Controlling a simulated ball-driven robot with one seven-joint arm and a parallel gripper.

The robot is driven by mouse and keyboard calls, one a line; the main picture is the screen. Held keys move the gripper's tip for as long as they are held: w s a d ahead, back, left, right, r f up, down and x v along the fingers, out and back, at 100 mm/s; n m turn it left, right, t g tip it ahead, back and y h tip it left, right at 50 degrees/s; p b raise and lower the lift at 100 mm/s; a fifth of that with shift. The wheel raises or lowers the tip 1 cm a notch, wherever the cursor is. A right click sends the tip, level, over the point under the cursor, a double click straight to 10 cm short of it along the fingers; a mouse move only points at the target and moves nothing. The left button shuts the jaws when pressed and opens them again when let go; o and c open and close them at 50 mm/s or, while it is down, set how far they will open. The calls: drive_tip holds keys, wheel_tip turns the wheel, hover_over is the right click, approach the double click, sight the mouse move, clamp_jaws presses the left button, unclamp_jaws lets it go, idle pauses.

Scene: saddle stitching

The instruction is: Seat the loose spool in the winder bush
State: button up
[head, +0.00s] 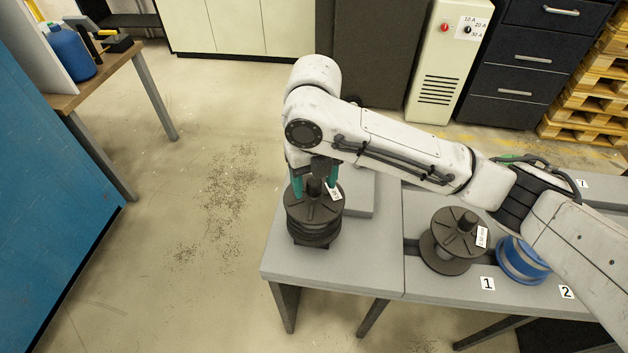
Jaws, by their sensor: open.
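A dark grey spool (314,212) with a small white tag stands upright at the left end of the grey table. Below it a dark block (310,243) shows, possibly the winder base; the bush itself is hidden. My gripper (314,187) points down over this spool, its green fingers open on either side of the dark central hub. I cannot tell whether the fingers touch the hub, or whether the spool is fully down.
A blue spool (507,262) sits near label 2, partly behind my arm. A grey raised block (360,195) stands just right of the spool under my gripper. The grey table's (375,270) front left part is bare. A workbench (105,75) stands at the far left.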

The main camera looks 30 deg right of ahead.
wheel_tip(320, 180, up, 10)
drive_tip(key=shift+r, duration=0.15)
idle(0.7)
